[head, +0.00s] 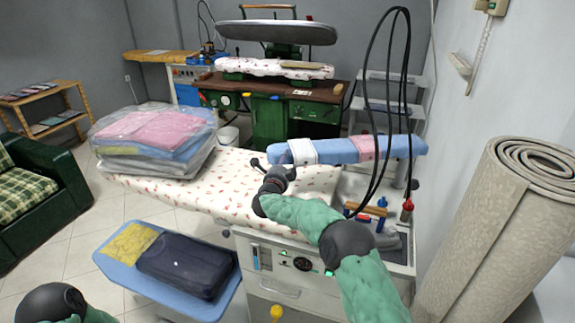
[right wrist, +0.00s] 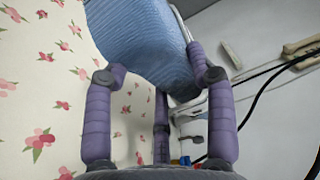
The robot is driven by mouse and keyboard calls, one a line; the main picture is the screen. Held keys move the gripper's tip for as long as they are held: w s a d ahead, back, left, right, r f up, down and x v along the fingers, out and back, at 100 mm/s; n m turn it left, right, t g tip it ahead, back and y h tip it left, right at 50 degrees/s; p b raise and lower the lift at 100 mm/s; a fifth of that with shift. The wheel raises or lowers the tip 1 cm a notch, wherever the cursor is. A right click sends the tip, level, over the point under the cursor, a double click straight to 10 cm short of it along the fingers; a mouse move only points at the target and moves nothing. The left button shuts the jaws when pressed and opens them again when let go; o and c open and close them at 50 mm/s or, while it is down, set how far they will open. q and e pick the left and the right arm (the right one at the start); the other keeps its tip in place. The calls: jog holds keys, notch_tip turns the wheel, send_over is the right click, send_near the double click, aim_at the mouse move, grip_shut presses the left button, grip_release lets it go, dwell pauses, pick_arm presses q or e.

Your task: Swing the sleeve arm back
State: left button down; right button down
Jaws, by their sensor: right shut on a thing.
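The sleeve arm (head: 400,147) is a long, narrow board padded in light blue, with a white band and a pink patterned band around it. It lies level above the right part of the flowered ironing board (head: 222,190). My right gripper (head: 272,165) is at its left end, shut on it. In the right wrist view the purple fingers (right wrist: 158,72) stand on both sides of the blue padding (right wrist: 140,35). My left gripper is out of view; only part of my left arm shows at the bottom left.
Bagged folded clothes (head: 155,138) lie on the board's left end. A blue shelf (head: 130,273) with dark and yellow clothes is below. Black hoses (head: 372,100) rise behind the sleeve arm. A rolled carpet (head: 495,230) stands at right, and a green press (head: 275,115) behind.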

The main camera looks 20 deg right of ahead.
jog(key=shift+w+d+r+m, duration=0.1)
jog(key=shift+w+m, duration=0.2)
jog(key=shift+w, duration=0.35)
jog(key=shift+h, duration=0.3)
jog(key=shift+c, duration=2)
grip_release()
jog(key=v, duration=1.2)
